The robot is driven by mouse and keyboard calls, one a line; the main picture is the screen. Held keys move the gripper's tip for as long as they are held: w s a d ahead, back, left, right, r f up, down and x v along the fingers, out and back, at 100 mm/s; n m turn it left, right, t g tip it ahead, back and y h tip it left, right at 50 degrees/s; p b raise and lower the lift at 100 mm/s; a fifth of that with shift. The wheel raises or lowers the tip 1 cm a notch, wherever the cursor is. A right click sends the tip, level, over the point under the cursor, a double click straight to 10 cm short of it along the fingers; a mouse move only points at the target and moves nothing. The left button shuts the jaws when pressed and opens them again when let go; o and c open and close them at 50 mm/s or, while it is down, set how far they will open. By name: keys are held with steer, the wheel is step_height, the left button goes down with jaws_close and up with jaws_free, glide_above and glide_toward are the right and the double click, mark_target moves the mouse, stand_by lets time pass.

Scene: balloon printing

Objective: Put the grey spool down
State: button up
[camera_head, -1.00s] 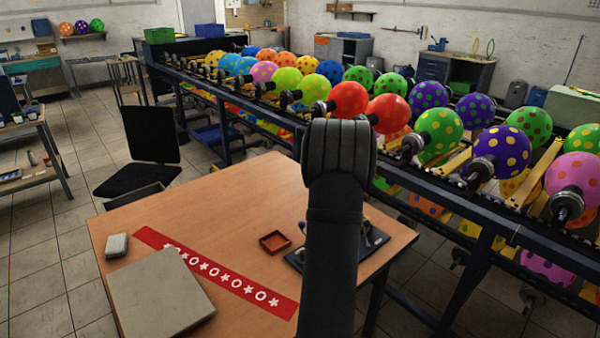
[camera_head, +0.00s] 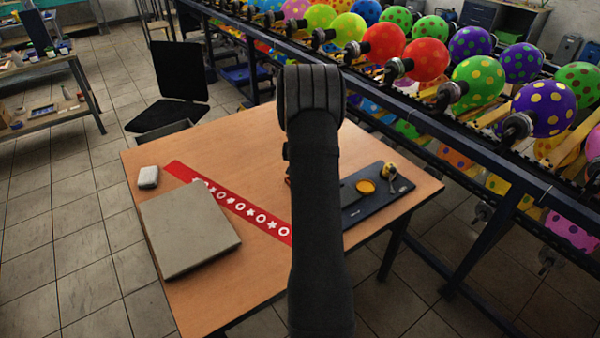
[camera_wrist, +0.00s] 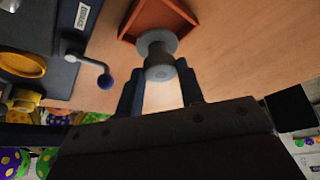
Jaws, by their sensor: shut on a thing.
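The grey spool (camera_wrist: 157,58) shows in the wrist view between the two fingertips of my gripper (camera_wrist: 160,84), which is shut on it. Its wide flange points away from my gripper and overlaps the near rim of the small red tray (camera_wrist: 183,9) in the picture. I cannot tell whether the spool touches the tray or the table. In the head view my arm hides the spool, the fingers and nearly all of the tray.
The wooden table (camera_head: 262,155) carries a grey slab (camera_head: 185,230), a small pale block (camera_head: 148,177) and a red strip with white shapes (camera_head: 245,208). A dark plate (camera_head: 375,205) with a yellow dish (camera_head: 366,186) lies right of my arm. A balloon rack (camera_head: 440,125) stands behind.

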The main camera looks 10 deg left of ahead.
steer(key=shift+a+f, duration=0.15)
steer(key=shift+f, duration=1.9)
steer(key=shift+f, duration=0.2)
steer(key=o, duration=0.9)
steer(key=shift+c, duration=0.2)
steer(key=shift+r, duration=0.3)
steer(key=v, duration=1.1)
steer(key=shift+s+r, duration=0.15)
steer(key=shift+r, duration=0.2)
